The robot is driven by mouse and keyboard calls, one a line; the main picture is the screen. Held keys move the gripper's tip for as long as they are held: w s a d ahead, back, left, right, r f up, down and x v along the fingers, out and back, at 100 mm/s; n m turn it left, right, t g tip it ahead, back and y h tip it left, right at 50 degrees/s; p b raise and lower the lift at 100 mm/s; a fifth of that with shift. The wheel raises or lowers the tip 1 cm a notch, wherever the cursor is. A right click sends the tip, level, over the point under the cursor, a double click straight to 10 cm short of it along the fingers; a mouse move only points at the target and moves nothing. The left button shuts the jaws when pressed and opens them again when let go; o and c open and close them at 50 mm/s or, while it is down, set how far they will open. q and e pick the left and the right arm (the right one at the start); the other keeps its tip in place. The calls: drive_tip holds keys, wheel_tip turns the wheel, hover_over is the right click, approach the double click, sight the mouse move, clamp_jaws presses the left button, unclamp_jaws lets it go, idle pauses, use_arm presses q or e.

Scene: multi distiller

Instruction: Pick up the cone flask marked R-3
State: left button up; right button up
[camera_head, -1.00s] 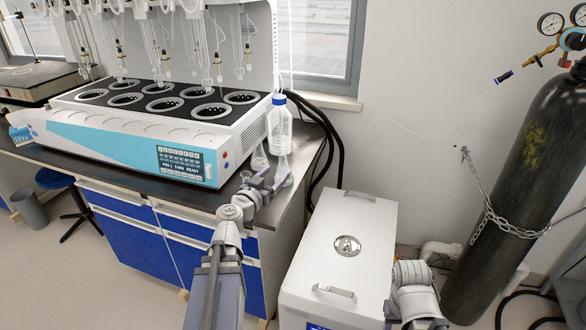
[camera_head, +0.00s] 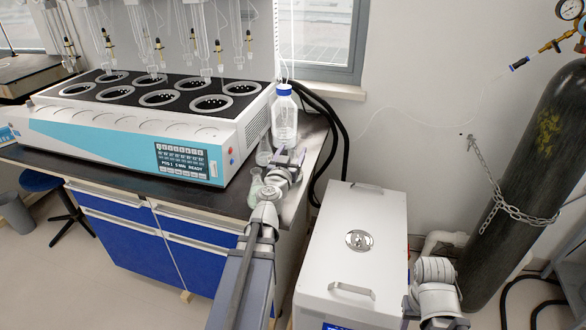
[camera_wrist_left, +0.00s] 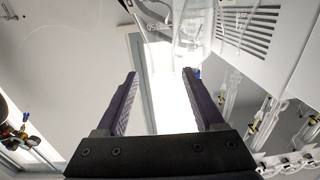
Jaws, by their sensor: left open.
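Several small clear cone flasks stand at the bench's right end. In the head view, one (camera_head: 264,153) is beside the white machine, and one with greenish liquid (camera_head: 255,187) stands nearer the front edge, left of my wrist. Glass also shows around my left gripper (camera_head: 289,158), partly hidden by it. In the left wrist view, my left gripper (camera_wrist_left: 160,75) is open, and a clear flask with printed marks (camera_wrist_left: 178,28) lies just beyond the fingertips. I cannot read an R-3 mark on any flask. My right arm shows at lower right, but its gripper is out of view.
A blue-capped clear bottle (camera_head: 285,120) stands behind the flasks. The distiller (camera_head: 130,135) fills the bench to the left. A white box with handles (camera_head: 350,245) stands on the floor to the right, near a chained dark gas cylinder (camera_head: 535,170).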

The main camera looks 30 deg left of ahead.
sight(293, 148)
use_arm(q)
drive_tip(key=shift+a+f+b+x, duration=0.1)
drive_tip(key=shift+f+b+x, duration=0.1)
drive_tip(key=shift+x, duration=0.8)
drive_tip(key=shift+a+f+b+x, duration=0.1)
drive_tip(key=shift+f+b+x, duration=0.1)
drive_tip(key=shift+x, duration=0.75)
drive_tip(key=shift+a+f+b+x, duration=0.1)
drive_tip(key=shift+f+x, duration=0.1)
drive_tip(key=shift+x, duration=0.8)
drive_tip(key=shift+s, duration=0.2)
clamp_jaws()
